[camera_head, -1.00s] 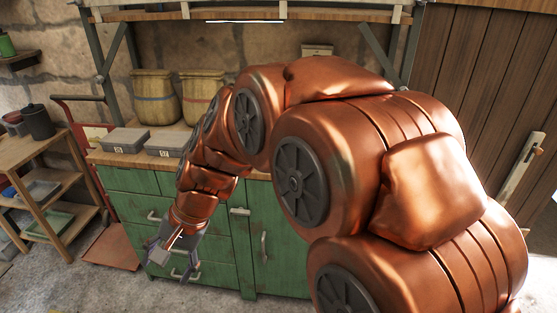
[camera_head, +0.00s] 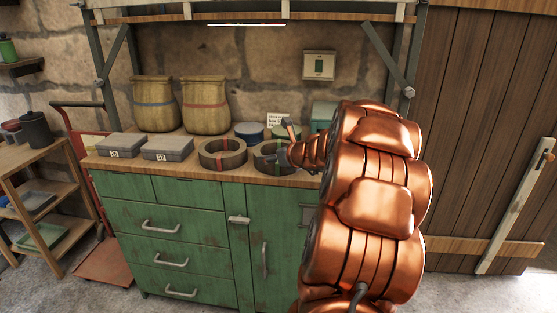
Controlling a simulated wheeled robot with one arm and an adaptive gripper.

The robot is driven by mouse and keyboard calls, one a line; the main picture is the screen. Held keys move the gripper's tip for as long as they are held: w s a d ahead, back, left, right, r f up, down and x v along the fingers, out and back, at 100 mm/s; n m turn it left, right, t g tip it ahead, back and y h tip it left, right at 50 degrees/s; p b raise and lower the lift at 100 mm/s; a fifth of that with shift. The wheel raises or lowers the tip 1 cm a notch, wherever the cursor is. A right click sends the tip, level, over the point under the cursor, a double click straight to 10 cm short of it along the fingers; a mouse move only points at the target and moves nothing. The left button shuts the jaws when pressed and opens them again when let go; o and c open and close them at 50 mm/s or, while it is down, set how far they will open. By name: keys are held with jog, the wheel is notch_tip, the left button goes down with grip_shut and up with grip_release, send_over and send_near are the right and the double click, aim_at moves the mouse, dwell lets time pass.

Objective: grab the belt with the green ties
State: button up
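Two dark coiled belts lie side by side on the wooden top of the green workbench. The left belt (camera_head: 210,160) has red ties. The right belt (camera_head: 263,165) shows a little green, and its right part is hidden behind my gripper. My gripper (camera_head: 286,142) is at the right side of the green-tied belt, low over the bench top, seen small and from behind the arm. I cannot tell whether its fingers touch the belt or how far apart they are.
A round blue-lidded tin (camera_head: 249,131), a small white sign (camera_head: 279,120) and a green box (camera_head: 323,114) are behind. My arm covers the bench's right end.

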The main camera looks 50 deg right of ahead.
jog(key=shift+x, duration=3.55)
jog(key=shift+a, duration=0.15)
jog(key=shift+f, duration=0.1)
grip_shut()
